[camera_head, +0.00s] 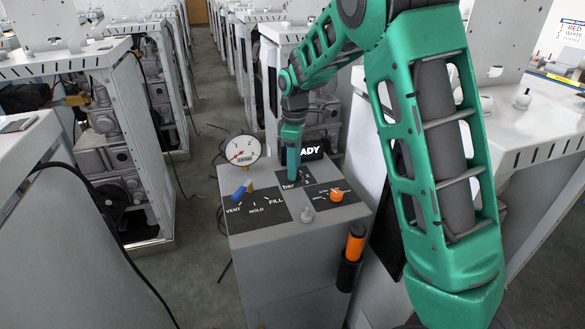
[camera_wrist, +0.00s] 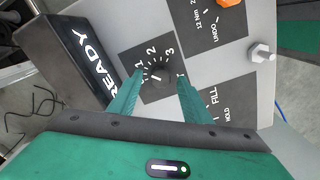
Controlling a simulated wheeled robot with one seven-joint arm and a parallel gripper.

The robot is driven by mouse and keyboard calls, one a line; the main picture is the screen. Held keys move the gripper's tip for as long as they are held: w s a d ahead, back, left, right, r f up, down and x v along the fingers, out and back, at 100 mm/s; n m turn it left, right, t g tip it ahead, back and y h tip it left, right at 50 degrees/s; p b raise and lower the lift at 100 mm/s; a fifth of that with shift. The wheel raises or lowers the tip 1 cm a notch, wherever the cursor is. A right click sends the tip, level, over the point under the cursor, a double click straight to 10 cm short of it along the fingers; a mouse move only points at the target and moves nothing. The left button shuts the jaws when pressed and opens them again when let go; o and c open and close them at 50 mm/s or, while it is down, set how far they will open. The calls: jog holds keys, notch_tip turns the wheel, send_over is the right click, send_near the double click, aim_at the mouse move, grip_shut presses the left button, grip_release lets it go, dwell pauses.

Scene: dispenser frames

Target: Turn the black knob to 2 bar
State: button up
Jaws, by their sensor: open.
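The black knob (camera_wrist: 158,77) shows in the wrist view, on a dark panel with a white scale marked 1, 2 and 3. A white line shows on the knob, but its exact scale reading is too small to tell. My gripper (camera_wrist: 160,88) is open, with one green finger on each side of the knob; I cannot tell whether they touch it. In the head view my gripper (camera_head: 292,174) points down over the "bar" panel and hides the knob. The pressure gauge (camera_head: 243,151) has a red needle pointing to the lower left, at its low end.
A blue-handled valve (camera_head: 240,191) marked VENT, HOLD and FILL is left of my gripper. An orange knob (camera_head: 337,194) is at its right. The READY display (camera_wrist: 88,55) stands close by. A grey peg (camera_head: 307,215) and an orange-handled tool (camera_head: 355,243) are nearer.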

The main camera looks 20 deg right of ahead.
jog(key=shift+f, duration=0.45)
jog(key=c, duration=1)
jog(key=shift+c, duration=0.2)
jog(key=shift+d+m, duration=0.1)
jog(key=shift+m, duration=0.3)
jog(key=m, duration=0.4)
jog(key=shift+r, duration=0.1)
jog(key=shift+w+m, duration=0.1)
jog(key=shift+m, duration=1.9)
